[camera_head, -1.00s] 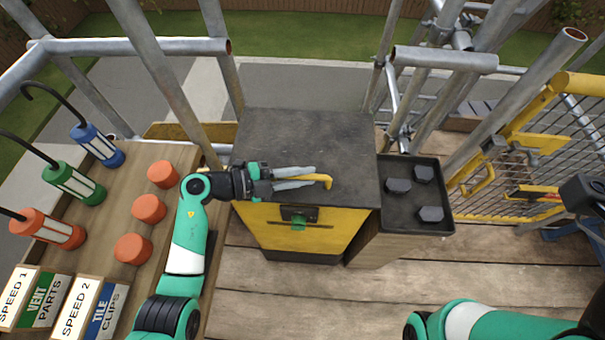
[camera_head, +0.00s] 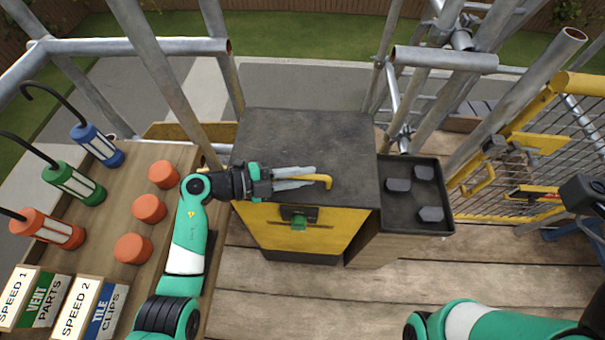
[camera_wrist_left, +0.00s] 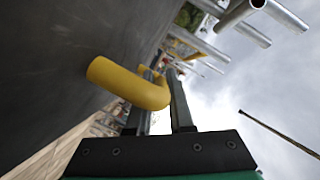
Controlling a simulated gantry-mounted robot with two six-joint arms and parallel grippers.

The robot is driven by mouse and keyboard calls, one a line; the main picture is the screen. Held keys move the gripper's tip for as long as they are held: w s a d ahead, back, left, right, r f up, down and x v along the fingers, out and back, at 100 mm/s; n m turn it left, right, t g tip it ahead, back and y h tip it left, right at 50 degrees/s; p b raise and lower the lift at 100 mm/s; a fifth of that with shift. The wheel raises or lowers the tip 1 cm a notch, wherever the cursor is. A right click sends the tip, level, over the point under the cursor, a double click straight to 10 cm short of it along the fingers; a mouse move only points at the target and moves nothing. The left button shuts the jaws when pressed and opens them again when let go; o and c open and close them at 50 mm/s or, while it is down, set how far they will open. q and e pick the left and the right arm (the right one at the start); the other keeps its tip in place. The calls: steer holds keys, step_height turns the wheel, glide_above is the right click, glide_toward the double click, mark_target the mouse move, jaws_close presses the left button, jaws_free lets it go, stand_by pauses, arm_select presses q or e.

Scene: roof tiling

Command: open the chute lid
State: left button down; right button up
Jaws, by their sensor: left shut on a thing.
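The chute lid (camera_head: 300,145) is a dark grey flat panel on top of a yellow box (camera_head: 330,225), and it lies closed. A yellow handle (camera_head: 326,182) sticks up near the lid's front right; it also shows in the left wrist view (camera_wrist_left: 128,84). My left gripper (camera_head: 312,177) reaches in from the left just over the lid. Its fingers are shut on the handle, one on each side in the left wrist view (camera_wrist_left: 163,108). My right gripper (camera_head: 585,195) shows only in part as a dark shape at the right edge; its fingers cannot be made out.
A black tray (camera_head: 410,222) with dark knobs sits right of the box. A wooden table (camera_head: 180,160) at left holds orange discs, lantern-like tools and labelled boxes. Scaffold tubes (camera_head: 445,60) rise behind, and a yellow mesh gate (camera_head: 530,160) stands at right.

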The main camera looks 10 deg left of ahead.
arm_select(q)
steer(key=shift+w+r+p, duration=0.1)
steer(key=shift+r+p, duration=0.3)
steer(key=shift+p, duration=0.1)
steer(key=shift+n+g, duration=0.5)
steer(key=shift+n, duration=0.3)
steer(key=r+p, duration=0.2)
steer(key=p, duration=0.1)
steer(key=w+r+p, duration=0.1)
steer(key=r+p, duration=0.1)
steer(key=p, duration=0.1)
steer(key=shift+w+a+r, duration=0.1)
steer(key=shift+r, duration=0.2)
steer(key=w+r+n+g+b, duration=0.1)
steer(key=w+r+b, duration=0.4)
steer(key=r, duration=0.3)
steer(key=shift+w+a+n+y+b, duration=0.3)
steer(key=shift+w+a+b, duration=0.1)
steer(key=shift+w, duration=0.25)
steer(key=shift+d, duration=0.1)
